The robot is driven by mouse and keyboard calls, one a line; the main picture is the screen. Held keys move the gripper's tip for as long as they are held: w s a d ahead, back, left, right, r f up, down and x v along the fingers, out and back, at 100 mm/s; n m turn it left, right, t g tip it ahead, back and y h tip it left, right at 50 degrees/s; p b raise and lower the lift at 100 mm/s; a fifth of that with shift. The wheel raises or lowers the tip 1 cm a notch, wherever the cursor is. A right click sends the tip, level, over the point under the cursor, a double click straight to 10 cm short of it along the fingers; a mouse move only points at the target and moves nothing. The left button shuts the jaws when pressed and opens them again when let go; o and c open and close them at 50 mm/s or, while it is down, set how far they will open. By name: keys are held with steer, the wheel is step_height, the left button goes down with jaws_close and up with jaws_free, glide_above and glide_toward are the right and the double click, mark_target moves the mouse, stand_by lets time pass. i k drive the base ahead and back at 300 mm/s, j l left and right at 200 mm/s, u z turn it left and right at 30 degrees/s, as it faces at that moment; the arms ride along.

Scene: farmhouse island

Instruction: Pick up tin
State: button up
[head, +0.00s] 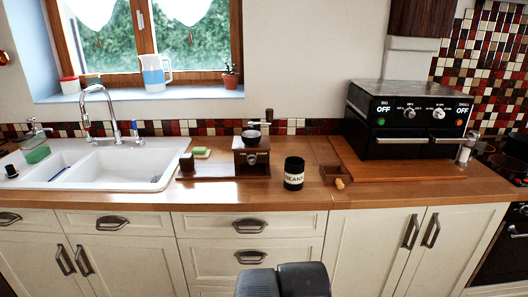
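A black tin (294,173) with a white "BEANS" label stands upright near the front edge of the wooden counter, right of the coffee grinder. My gripper (283,281) shows at the bottom middle, in front of the drawers and below the counter top. Two dark rounded parts of it are seen close together, with no clear gap between them. It is apart from the tin. The fingertips cannot be made out, so I cannot tell whether it is open or shut.
A wooden coffee grinder (252,158) stands close left of the tin. A black oven (408,122) stands at right, the white sink (122,166) at left. Bare counter (255,196) lies in front.

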mark_target(294, 174)
steer(key=i+l+u, duration=0.15)
steer(key=l, duration=0.25)
steer(key=i+l+u, duration=0.15)
steer(key=l, duration=0.3)
steer(key=i+l+u, duration=0.15)
steer(key=l, duration=0.25)
steer(key=l+u, duration=0.15)
steer(key=l, duration=0.3)
